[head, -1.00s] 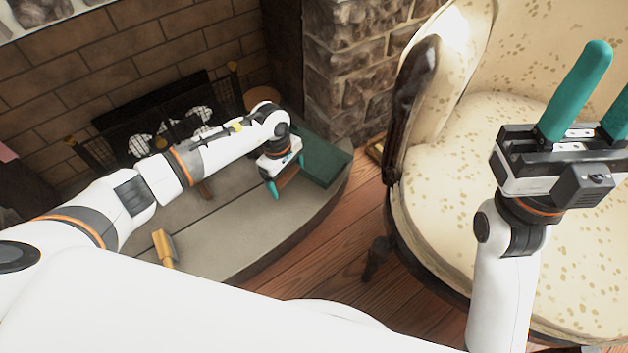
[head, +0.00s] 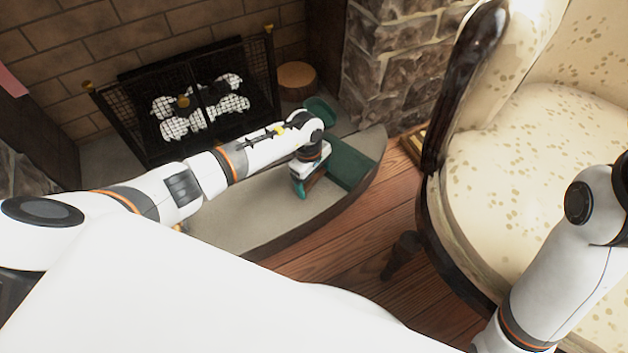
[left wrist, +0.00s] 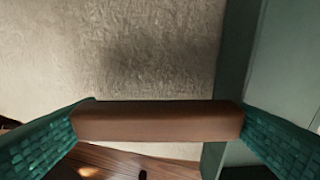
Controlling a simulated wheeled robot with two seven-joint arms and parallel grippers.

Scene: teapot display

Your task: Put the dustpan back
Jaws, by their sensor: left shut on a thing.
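My left gripper (head: 305,186) is low over the front of the stone hearth (head: 243,215). In the left wrist view its teal fingers are shut on the two ends of a brown wooden bar (left wrist: 158,121), which looks like a handle. A flat dark green piece (head: 351,164) lies on the hearth just right of the gripper, and its edge shows in the left wrist view (left wrist: 234,70). Another green piece (head: 319,108) shows behind my wrist. I cannot tell which green piece is the dustpan or whether the bar joins one. My right gripper is out of view.
A black mesh fire screen (head: 200,105) and a round wood log (head: 297,78) stand at the back of the hearth. A cream armchair (head: 530,150) stands at the right. Bare wood floor (head: 350,245) lies between them.

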